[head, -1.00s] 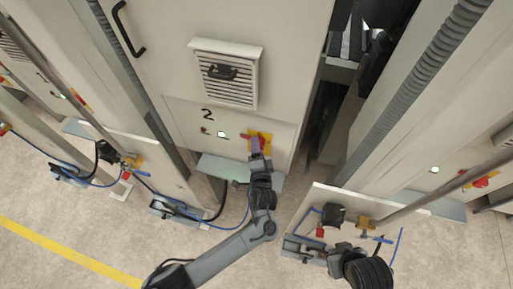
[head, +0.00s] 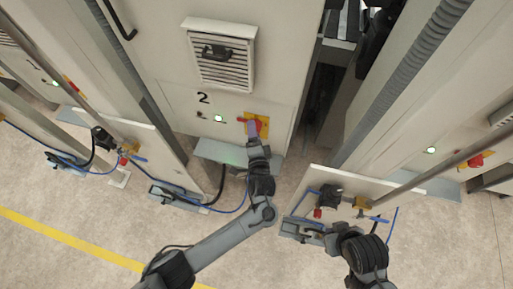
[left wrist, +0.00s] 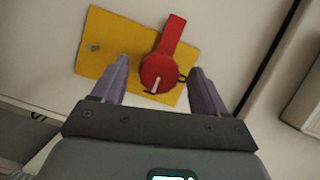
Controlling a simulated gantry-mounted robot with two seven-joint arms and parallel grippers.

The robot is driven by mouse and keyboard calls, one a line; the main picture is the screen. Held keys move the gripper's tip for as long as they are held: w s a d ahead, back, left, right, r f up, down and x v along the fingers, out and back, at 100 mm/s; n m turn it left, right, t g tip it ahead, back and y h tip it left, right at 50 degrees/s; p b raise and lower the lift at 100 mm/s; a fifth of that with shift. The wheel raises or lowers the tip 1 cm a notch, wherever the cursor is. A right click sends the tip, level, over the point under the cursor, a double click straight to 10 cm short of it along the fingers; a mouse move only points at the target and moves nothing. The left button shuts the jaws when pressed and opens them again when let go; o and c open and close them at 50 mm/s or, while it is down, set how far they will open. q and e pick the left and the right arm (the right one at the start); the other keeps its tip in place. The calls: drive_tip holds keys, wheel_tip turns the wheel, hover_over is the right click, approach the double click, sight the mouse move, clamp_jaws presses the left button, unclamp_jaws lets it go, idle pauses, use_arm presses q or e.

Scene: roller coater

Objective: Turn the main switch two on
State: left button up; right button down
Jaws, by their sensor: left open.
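The main switch two is a red rotary switch (head: 243,121) on a yellow plate (head: 258,116), low on the panel marked 2. In the left wrist view the round red knob (left wrist: 157,72) and its handle (left wrist: 173,34) show clearly; the handle points up and slightly right. My left gripper (head: 255,134) is at the switch. In the left wrist view its open fingers (left wrist: 158,68) stand on either side of the knob, with a gap visible to each side. My right arm (head: 362,250) is at the lower right, and its jaws cannot be made out.
A lit green lamp (head: 218,118) sits left of the switch. A vented cover (head: 219,56) is above it. A ledge (head: 220,152) juts out below the panel. A low pale panel with fittings (head: 330,190) stands near my right arm. Open floor lies in front.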

use_arm(q)
drive_tip(key=s+d, duration=0.1)
drive_tip(key=s, duration=0.8)
drive_tip(key=shift+s+r+b, duration=0.25)
drive_tip(key=shift+r+b, duration=0.1)
